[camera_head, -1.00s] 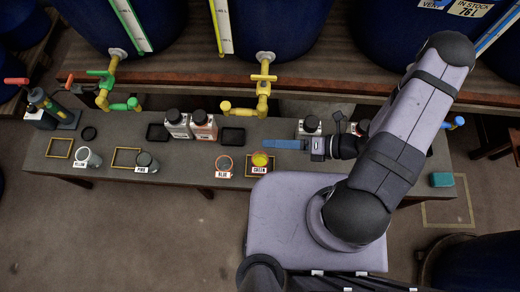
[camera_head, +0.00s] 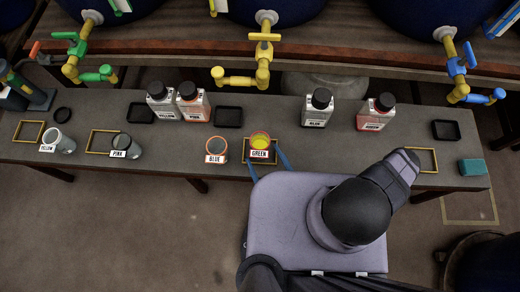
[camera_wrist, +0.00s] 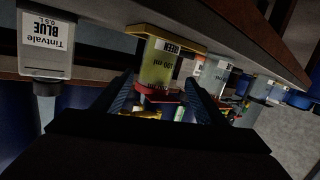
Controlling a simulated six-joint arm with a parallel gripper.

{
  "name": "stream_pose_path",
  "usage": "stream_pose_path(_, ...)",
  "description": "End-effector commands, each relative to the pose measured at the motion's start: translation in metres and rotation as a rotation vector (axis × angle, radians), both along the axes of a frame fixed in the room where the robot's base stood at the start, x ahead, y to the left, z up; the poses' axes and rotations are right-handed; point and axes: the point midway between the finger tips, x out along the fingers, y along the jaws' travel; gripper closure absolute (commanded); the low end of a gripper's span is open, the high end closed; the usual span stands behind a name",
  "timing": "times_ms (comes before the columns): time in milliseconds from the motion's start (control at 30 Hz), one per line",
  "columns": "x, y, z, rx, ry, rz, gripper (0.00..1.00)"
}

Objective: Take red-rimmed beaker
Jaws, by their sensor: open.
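A beaker with a red rim (camera_head: 260,140), holding yellow liquid and labelled GREEN, stands in a yellow frame on the bench in the head view. In the wrist view this beaker (camera_wrist: 157,68) appears upside down, between the fingers. My gripper (camera_wrist: 160,82) is open, with one blue finger on each side of the beaker. In the head view its blue fingers flank the beaker from the front. I cannot tell whether they touch it. A second beaker with an orange-red rim, labelled BLUE (camera_head: 216,150), stands close to its left.
Beakers labelled PINK (camera_head: 124,146) and YELLOW (camera_head: 58,141) stand further left. Bottles labelled BLUE (camera_head: 317,110) and others stand behind, beside dark trays (camera_head: 228,117). A teal block (camera_head: 471,167) lies at the right.

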Motion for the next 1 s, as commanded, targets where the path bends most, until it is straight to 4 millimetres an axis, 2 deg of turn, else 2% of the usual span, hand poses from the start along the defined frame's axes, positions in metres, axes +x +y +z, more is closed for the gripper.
stream_pose_path(33, 0.001, 0.001, -0.010, 0.038, -0.019, -0.022, 0.34)
stream_pose_path(300, 0.004, -0.001, -0.003, 0.169, -0.095, -0.091, 0.34)
stream_pose_path(1000, 0.013, 0.002, 0.001, 0.186, -0.108, -0.103, 0.34)
